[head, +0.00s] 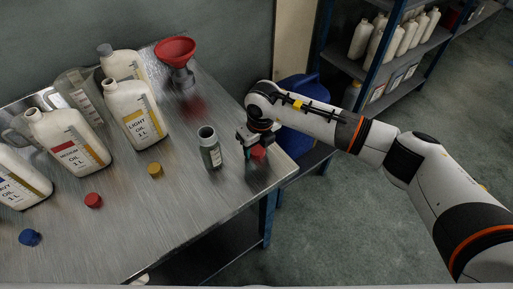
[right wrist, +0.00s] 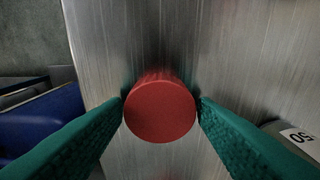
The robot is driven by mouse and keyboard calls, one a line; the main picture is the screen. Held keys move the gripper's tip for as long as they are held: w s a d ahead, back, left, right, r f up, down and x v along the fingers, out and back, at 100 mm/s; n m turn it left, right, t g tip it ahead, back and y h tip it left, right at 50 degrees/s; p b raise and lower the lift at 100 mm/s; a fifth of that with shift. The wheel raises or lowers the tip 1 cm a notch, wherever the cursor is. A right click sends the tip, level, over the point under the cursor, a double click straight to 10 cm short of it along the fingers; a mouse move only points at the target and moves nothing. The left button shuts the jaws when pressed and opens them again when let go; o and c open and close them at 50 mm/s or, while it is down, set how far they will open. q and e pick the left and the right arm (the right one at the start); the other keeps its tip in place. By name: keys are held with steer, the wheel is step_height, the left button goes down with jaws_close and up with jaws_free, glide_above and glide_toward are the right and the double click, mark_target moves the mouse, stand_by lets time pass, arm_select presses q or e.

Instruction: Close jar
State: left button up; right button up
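The jar (head: 211,155) is a small grey-green cylinder with a pale label. It stands upright and uncovered on the metal table, left of my right gripper (head: 257,152). Part of it shows at the right edge of the right wrist view (right wrist: 275,128). A round red lid (right wrist: 160,112) sits between the two green fingers of my right gripper, which touch it on both sides. The lid also shows in the head view (head: 259,154), near the table's right end. Whether it is clear of the tabletop is hard to tell. My left gripper is out of view.
White oil bottles (head: 75,143) and a red funnel (head: 176,59) stand at the table's back and left. Red (head: 93,200), yellow (head: 155,170) and blue (head: 30,237) caps lie in front. A blue container (head: 300,135) is beyond the right edge.

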mark_target(257, 148)
steer(key=c, duration=0.6)
steer(key=shift+r, duration=0.1)
step_height(257, 148, up, 10)
steer(key=shift+f+b, duration=0.1)
steer(key=shift+b, duration=0.7)
